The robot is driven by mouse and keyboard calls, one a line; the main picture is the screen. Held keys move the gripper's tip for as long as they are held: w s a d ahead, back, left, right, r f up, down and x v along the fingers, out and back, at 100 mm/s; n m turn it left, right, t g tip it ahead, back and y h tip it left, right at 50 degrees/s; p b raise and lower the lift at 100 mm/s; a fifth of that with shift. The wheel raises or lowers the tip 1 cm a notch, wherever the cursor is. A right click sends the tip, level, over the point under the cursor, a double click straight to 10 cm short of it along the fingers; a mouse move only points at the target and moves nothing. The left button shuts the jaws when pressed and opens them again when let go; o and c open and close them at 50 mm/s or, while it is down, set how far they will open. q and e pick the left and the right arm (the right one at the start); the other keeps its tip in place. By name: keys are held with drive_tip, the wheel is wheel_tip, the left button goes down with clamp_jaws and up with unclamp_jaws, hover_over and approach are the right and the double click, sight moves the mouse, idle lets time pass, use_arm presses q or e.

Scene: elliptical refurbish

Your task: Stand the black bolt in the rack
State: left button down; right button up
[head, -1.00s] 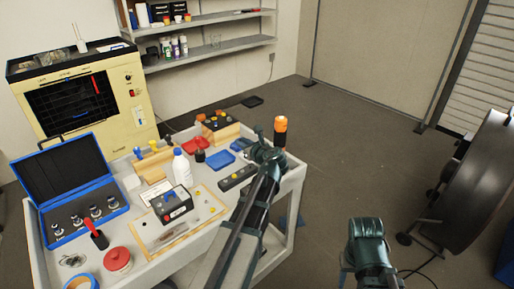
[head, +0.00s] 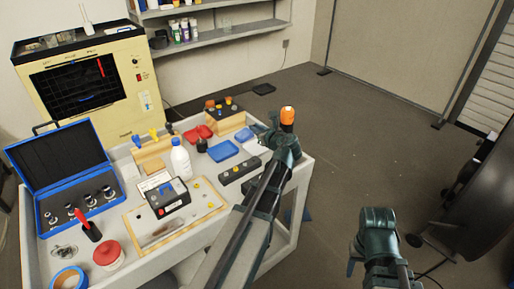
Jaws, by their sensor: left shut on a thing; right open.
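My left gripper (head: 272,132) is at the far right corner of the cart. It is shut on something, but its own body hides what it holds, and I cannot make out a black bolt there. An orange-topped dark cylinder (head: 287,116) shows right beside it; I cannot tell whether they touch. A wooden rack (head: 232,124) with dark and orange pieces stands just left of the gripper. A second wooden rack (head: 152,157) with blue and yellow pieces is further left. Which one is meant is unclear. My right gripper (head: 358,255) is open, off the cart's right side.
The cart (head: 215,222) also carries a blue tray (head: 222,151), a red tray (head: 198,134), a white bottle (head: 180,158), a black bar (head: 240,171), a black box (head: 167,198) and an open blue case (head: 62,170).

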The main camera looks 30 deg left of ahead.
use_arm(q)
wheel_tip(320, 180, down, 8)
drive_tip(key=b, duration=0.7)
drive_tip(key=shift+f+b, duration=3.1)
drive_tip(key=shift+b, duration=0.15)
drive_tip(key=shift+r+m, duration=0.2)
drive_tip(key=shift+m, duration=0.1)
drive_tip(key=shift+f, duration=0.4)
drive_tip(key=c, duration=0.8)
unclamp_jaws()
